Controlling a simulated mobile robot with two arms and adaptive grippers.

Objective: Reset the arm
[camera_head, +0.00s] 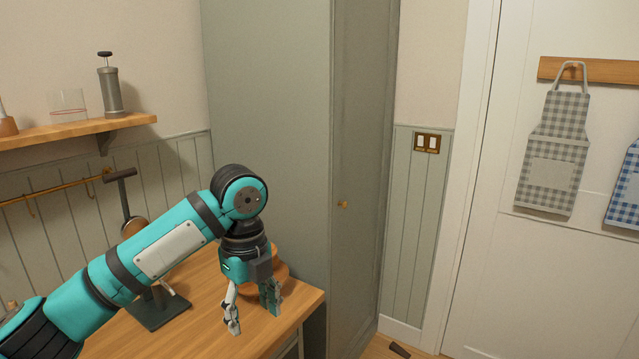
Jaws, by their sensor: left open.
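My left arm (165,240) comes in from the lower left and bends down at the wrist. My left gripper (252,318) points down over the right end of the wooden counter (205,300). Its fingers are apart and nothing shows between them. A round wooden object (281,268) stands just behind the gripper and is partly hidden by it. My right gripper is not in the picture.
A tall grey-green cabinet (270,100) stands right behind the counter. A dark metal stand (160,308) is behind my forearm. A wooden shelf (75,131) holds a metal grinder-like cylinder (110,90). Aprons (553,150) hang on the white door at right.

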